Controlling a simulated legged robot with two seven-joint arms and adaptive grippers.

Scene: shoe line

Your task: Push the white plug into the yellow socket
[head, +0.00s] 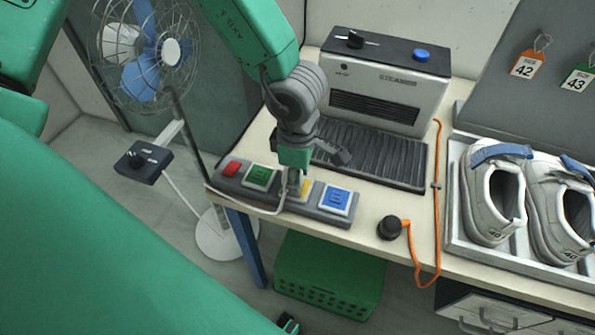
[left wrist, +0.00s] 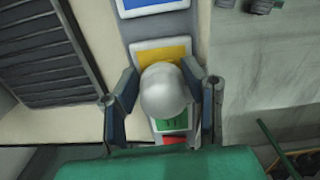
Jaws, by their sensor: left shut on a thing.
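My left gripper (head: 295,176) points down over the dark strip of coloured sockets (head: 270,200) and is shut on the white plug (head: 293,186). In the left wrist view the plug (left wrist: 165,92) is a pale rounded body between my two fingers. A pale cord runs left from it along the strip. The yellow socket (head: 305,187) is right by the plug, mostly hidden by it and the gripper. In the left wrist view yellow (left wrist: 158,52) shows just beyond the plug. I cannot tell whether the plug touches or sits in the socket.
On the strip, red (head: 231,168) and green sockets (head: 260,176) lie left of the yellow one, and a blue one (head: 337,199) right. The steamer (head: 385,80) stands behind.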

